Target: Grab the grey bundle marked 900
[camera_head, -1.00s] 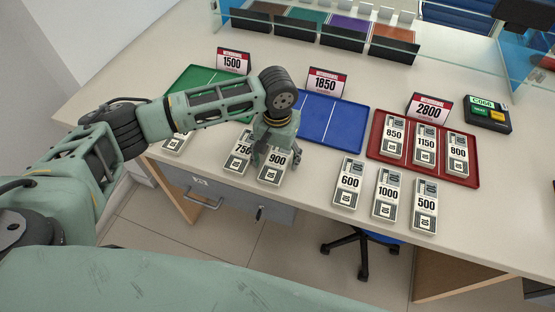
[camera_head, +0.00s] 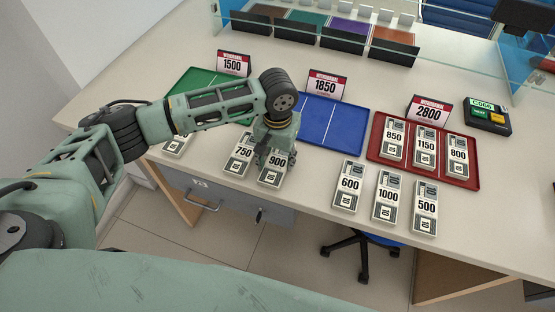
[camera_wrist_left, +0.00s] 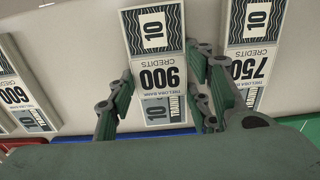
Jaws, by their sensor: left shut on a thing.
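The grey bundle marked 900 (camera_head: 273,174) lies on the counter near its front edge, just right of the bundle marked 750 (camera_head: 240,158). My left gripper (camera_head: 277,155) is down over its far end. In the left wrist view the 900 bundle (camera_wrist_left: 158,75) stands between the two fingers of the left gripper (camera_wrist_left: 162,95), one on each side, and the fingers are shut on it. The 750 bundle (camera_wrist_left: 252,65) lies close beside one finger. My right gripper is not in view.
Bundles 600 (camera_head: 348,186), 1000 (camera_head: 386,197) and 500 (camera_head: 425,207) lie to the right. The blue tray (camera_head: 325,125) is empty. The red tray (camera_head: 475,182) holds bundles 850, 1150 and 800. A green tray (camera_head: 190,78) is partly hidden by my arm.

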